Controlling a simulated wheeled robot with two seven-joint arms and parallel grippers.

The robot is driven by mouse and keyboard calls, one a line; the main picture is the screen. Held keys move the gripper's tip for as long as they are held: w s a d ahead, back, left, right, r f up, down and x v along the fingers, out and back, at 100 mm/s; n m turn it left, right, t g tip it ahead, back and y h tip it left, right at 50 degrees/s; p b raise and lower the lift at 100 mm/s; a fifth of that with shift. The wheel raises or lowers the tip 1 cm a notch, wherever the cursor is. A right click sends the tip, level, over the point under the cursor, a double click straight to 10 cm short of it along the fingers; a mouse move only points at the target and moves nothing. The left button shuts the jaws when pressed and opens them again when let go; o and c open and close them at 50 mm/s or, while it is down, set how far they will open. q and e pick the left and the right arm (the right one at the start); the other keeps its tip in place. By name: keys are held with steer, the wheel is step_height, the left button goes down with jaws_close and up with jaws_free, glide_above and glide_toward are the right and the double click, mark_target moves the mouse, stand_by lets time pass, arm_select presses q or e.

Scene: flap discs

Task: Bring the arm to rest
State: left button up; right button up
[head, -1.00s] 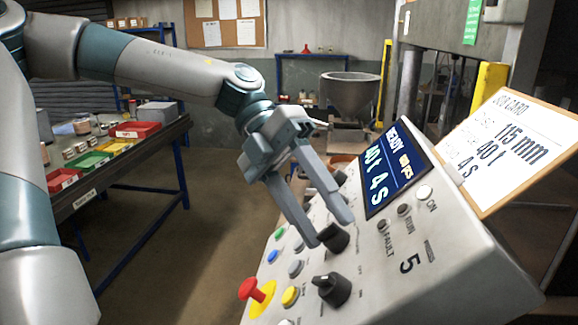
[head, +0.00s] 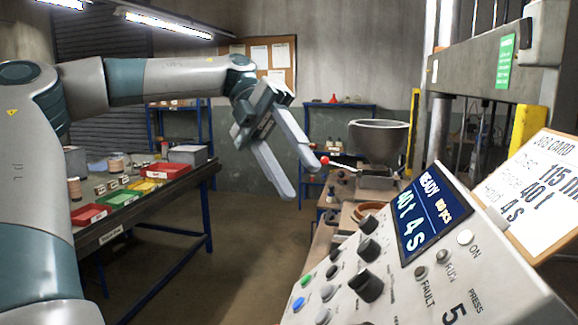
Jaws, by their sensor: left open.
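My left arm comes in from the left and reaches across the upper middle of the head view. My left gripper (head: 304,172) is open and empty, its two fingers pointing down to the right. It is in the air, up and to the left of the control panel (head: 405,300) and apart from it. The panel has black knobs (head: 367,286), coloured buttons and a blue display (head: 425,213) reading READY, 40 t and 4 s. My right gripper is not in the picture.
A job card (head: 535,185) stands at the right by the press. A grey bowl-shaped hopper (head: 376,143) is behind the gripper. At left, a dark workbench (head: 150,205) holds red, green and yellow trays. The floor between bench and panel is clear.

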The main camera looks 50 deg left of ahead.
arm_select(q)
steer(key=shift+a+r, duration=0.3)
steer(key=shift+a, duration=0.15)
steer(key=shift+w, duration=0.1)
